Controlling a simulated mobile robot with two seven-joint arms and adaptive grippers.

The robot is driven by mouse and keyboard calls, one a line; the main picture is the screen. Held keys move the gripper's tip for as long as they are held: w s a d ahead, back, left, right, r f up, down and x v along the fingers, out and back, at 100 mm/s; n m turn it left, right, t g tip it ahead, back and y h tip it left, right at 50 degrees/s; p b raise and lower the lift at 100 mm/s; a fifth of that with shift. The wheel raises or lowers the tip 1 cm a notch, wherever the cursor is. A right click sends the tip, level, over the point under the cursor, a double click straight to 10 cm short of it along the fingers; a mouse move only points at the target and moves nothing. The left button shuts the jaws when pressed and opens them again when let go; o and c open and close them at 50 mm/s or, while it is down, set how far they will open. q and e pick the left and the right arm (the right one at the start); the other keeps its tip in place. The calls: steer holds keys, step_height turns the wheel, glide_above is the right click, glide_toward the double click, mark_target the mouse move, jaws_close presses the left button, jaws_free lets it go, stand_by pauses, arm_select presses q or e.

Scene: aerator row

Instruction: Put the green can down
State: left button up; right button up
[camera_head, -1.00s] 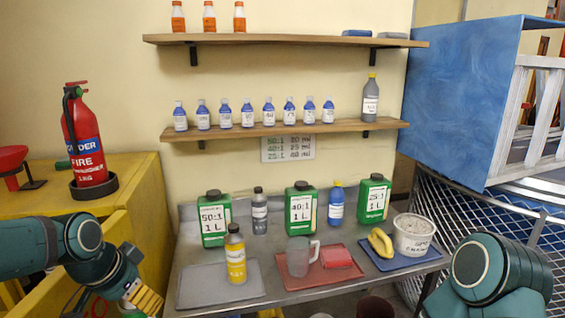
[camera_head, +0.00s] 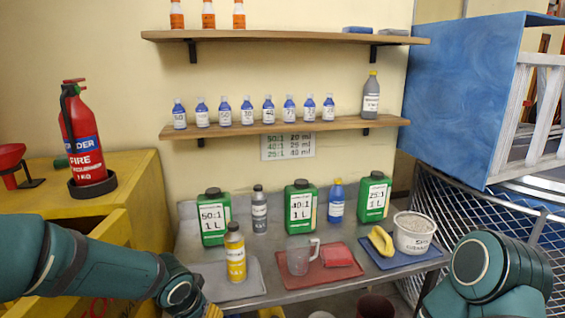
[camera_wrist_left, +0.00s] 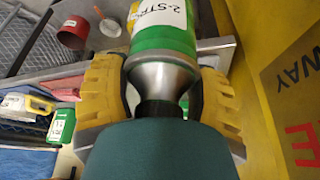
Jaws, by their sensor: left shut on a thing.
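In the left wrist view, a green can (camera_wrist_left: 165,38) with a white label reading "2-STR", a silver cone-shaped shoulder and a dark top sits between my yellow finger pads. My left gripper (camera_wrist_left: 163,82) is shut on it near the shoulder. The base of the can is cut off by the frame. In the head view my left arm reaches right along the bottom edge, and the can is not visible there. My right arm shows at the bottom right, but its gripper is out of view.
The metal bench holds a grey tray (camera_head: 212,291) with a yellow bottle (camera_head: 236,262), a red tray (camera_head: 295,281) with a clear jug (camera_head: 300,261), a blue tray (camera_head: 388,262), and green jugs behind. A yellow cabinet (camera_head: 130,180) stands at left.

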arm_select(q)
steer(key=shift+s+d+f+n, duration=0.1)
steer(key=shift+s+f+n, duration=0.25)
steer(key=shift+f, duration=0.6)
steer(key=shift+s+d+f+n, duration=0.2)
steer(key=shift+f+n, duration=0.2)
steer(key=shift+f, duration=0.5)
steer(key=shift+s+d+f+n, duration=0.1)
steer(key=shift+s+f+n, duration=0.25)
steer(key=shift+f, duration=0.6)
steer(key=shift+w, duration=0.1)
